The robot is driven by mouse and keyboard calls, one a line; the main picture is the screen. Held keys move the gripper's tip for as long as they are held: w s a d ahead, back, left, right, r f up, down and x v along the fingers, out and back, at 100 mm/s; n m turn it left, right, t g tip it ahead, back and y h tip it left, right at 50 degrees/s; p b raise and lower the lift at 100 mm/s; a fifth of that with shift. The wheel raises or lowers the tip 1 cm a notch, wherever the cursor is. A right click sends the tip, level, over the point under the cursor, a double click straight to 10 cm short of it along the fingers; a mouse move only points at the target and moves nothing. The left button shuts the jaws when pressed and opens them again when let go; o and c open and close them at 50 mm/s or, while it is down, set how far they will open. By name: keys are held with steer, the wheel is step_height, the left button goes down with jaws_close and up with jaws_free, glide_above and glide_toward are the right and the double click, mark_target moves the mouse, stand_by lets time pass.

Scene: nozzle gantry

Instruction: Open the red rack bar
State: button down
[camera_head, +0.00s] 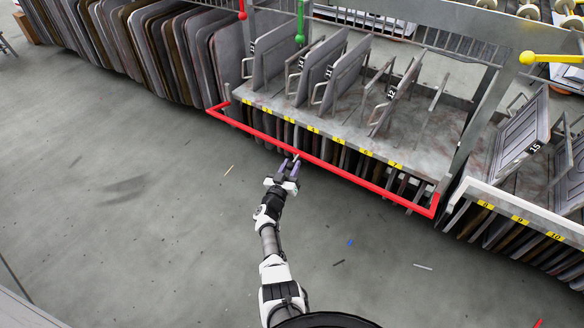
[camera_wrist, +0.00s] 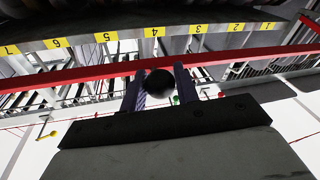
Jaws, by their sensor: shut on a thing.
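The red rack bar (camera_head: 350,177) is a long red rail across the front of a grey rack, with bent ends at the left and lower right. In the wrist view the bar (camera_wrist: 80,76) crosses from side to side, just below the numbered yellow labels. My gripper (camera_head: 293,161) reaches up to the bar left of its middle. In the wrist view its two fingers (camera_wrist: 158,77) meet the bar and are shut on it. A dark round shape between the fingers hides part of the contact.
The rack shelf (camera_head: 420,140) holds several upright grey panels, with yellow number labels (camera_head: 340,141) along its edge. A second rack (camera_head: 520,205) stands at the right, and many panels (camera_head: 150,40) at upper left. The grey floor (camera_head: 120,220) in front is mostly clear, with small scraps.

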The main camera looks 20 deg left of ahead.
steer(key=shift+a, duration=0.1)
steer(key=c, duration=1.1)
jaws_free()
steer(key=shift+r, duration=0.1)
step_height(320, 180, up, 20)
steer(key=p, duration=1.1)
